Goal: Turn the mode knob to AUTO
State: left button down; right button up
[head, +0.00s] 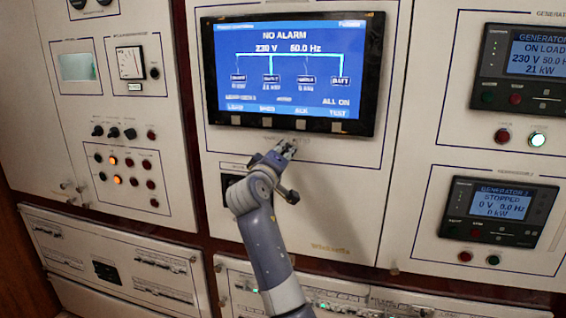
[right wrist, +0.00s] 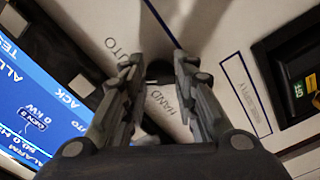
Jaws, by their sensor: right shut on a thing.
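The mode knob (right wrist: 158,72) is a small dark knob on the pale panel, seen between my fingertips in the right wrist view. The fingers hide much of it, and I cannot tell its exact pointing. The printed label AUTO (right wrist: 121,46), its first letter partly hidden, lies left of the fingertips. The label HAND (right wrist: 166,101) shows between the fingers. My right gripper (head: 286,150) is at the panel just below the large screen, and the right wrist view shows its two fingers (right wrist: 157,80) shut on the knob. My left gripper is in neither view.
The large blue screen (head: 290,75) reading NO ALARM is just above my gripper. A dark breaker module (head: 231,185) sits to the lower left. Generator displays (head: 528,60) are at the right. Small switches and lamps (head: 118,179) fill the left panel.

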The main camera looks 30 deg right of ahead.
jog(key=shift+m, duration=0.3)
dwell(0.4)
jog(key=o, duration=1)
jog(key=shift+o, duration=0.2)
jog(key=v, duration=1.2)
jog(key=shift+w, duration=0.1)
